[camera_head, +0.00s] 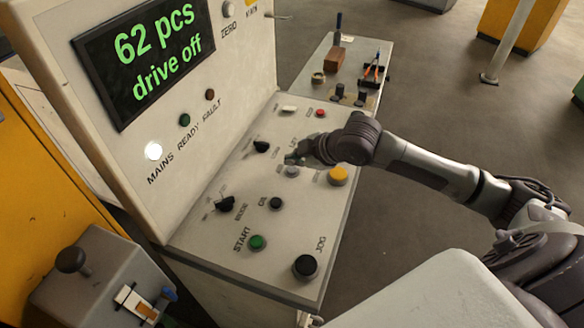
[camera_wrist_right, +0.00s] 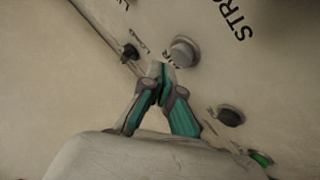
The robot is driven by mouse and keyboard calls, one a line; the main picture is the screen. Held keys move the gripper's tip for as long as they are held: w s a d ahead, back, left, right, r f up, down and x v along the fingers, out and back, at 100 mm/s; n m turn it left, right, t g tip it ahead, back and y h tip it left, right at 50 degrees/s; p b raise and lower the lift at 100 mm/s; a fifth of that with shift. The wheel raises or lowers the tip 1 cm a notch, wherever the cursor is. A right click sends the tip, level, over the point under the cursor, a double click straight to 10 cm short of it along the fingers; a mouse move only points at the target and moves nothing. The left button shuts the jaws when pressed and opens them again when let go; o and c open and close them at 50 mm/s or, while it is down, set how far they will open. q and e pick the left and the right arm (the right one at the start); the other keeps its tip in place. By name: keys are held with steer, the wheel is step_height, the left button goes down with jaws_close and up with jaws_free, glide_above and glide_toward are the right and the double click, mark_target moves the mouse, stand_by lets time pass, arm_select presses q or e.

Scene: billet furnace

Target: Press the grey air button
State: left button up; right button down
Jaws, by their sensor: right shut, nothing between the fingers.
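The grey air button (camera_head: 291,171) is a small round button on the sloping control desk, left of a large yellow button. In the right wrist view the grey button (camera_wrist_right: 185,52) stands just beyond my fingertips, and its label is partly covered by them. My right gripper (camera_head: 293,158) is shut and empty, low over the desk right by the button. In the wrist view its teal-padded fingers (camera_wrist_right: 161,80) meet at the tips beside the button; I cannot tell whether they touch the panel. My left gripper is not in view.
A green start button (camera_head: 257,242) and a black jog button (camera_head: 305,266) sit nearer. The display (camera_head: 150,50) reads "62 pcs drive off". A tool shelf (camera_head: 345,55) is behind.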

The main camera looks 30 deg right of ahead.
mark_target(294, 170)
steer(key=shift+f, duration=0.1)
stand_by(0.4)
steer(key=shift+f, duration=0.25)
steer(key=shift+f, duration=0.5)
stand_by(0.6)
steer(key=shift+r, duration=0.1)
steer(key=shift+r+p, duration=0.8)
steer(key=shift+p, duration=0.45)
step_height(294, 170, up, 5)
steer(key=p, duration=0.5)
steer(key=shift+p, duration=0.3)
